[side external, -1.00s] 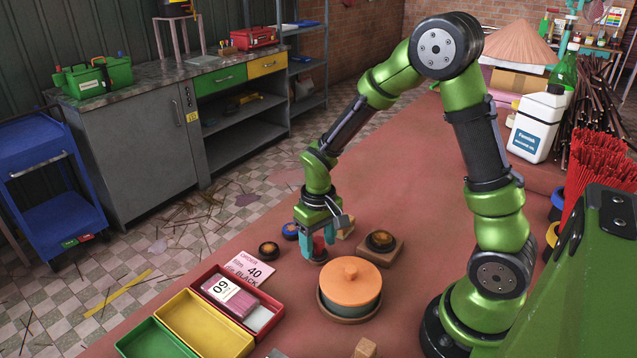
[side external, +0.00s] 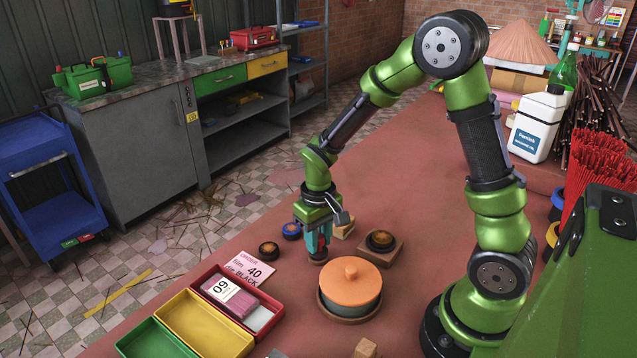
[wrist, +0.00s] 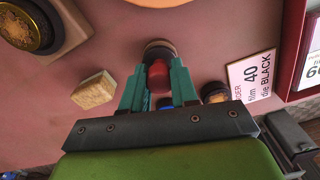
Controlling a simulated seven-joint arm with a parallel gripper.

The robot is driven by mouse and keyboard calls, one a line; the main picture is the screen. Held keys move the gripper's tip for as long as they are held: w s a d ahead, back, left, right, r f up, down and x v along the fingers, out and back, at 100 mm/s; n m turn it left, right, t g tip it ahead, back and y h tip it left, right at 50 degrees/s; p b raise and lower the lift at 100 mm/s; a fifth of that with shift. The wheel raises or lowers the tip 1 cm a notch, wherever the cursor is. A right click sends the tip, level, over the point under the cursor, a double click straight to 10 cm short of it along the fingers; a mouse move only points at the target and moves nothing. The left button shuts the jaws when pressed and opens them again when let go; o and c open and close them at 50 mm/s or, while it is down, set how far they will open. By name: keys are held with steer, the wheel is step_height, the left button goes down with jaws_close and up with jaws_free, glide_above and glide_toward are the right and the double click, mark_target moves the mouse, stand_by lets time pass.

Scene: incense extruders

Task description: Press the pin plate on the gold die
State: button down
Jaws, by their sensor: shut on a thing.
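My gripper (side external: 318,247) points down with its teal fingers shut on a red upright part (wrist: 158,76). This part stands over a dark round piece with a pale rim (wrist: 160,50), low at the table, also seen in the side view (side external: 318,258). Whether the red part is the pin plate's handle I cannot tell. A dark round die with a gold face (side external: 381,239) sits on a wooden block (side external: 394,251) to the right; in the wrist view the gold face (wrist: 28,26) is at the top left. The fingers hide part of the held piece.
A pot with an orange lid (side external: 350,274) stands close by at the front right. A small wooden block (side external: 345,228), a blue-sided disc (side external: 291,231) and a dark disc (side external: 269,249) are near the gripper. An order card (side external: 248,268) and colored trays (side external: 205,325) lie front left.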

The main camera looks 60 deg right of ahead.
steer(key=r, duration=0.6)
steer(key=d+r, duration=0.1)
steer(key=r, duration=0.2)
steer(key=shift+d, duration=0.1)
steer(key=s+d+r+m, duration=0.2)
steer(key=s+d, duration=0.3)
steer(key=d, duration=0.2)
steer(key=n, duration=0.2)
glide_above(382, 236)
steer(key=f, duration=0.2)
steer(key=shift+f, duration=2.65)
steer(key=shift+f, duration=0.6)
step_height(382, 236, up, 7)
